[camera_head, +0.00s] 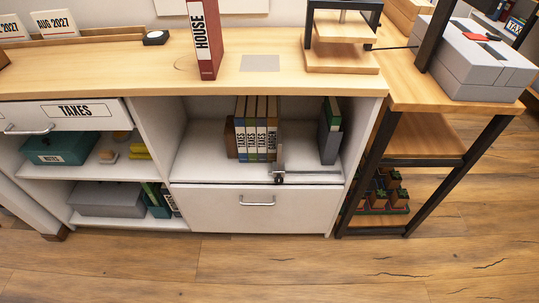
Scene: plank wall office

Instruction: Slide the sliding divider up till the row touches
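The sliding divider (279,164) is a thin grey upright piece on a rail (312,174) at the front of the open middle shelf. It stands close to the right end of a row of upright binders (256,129). I cannot tell whether it touches the row. The row has several binders with printed white spine labels and a brown piece at its left end. Neither of my grippers is in view.
A grey file holder (329,137) with a green binder stands at the shelf's right, with free room between it and the divider. A red HOUSE binder (206,40) stands on the countertop above. A closed drawer (256,209) is below. Floor in front is clear.

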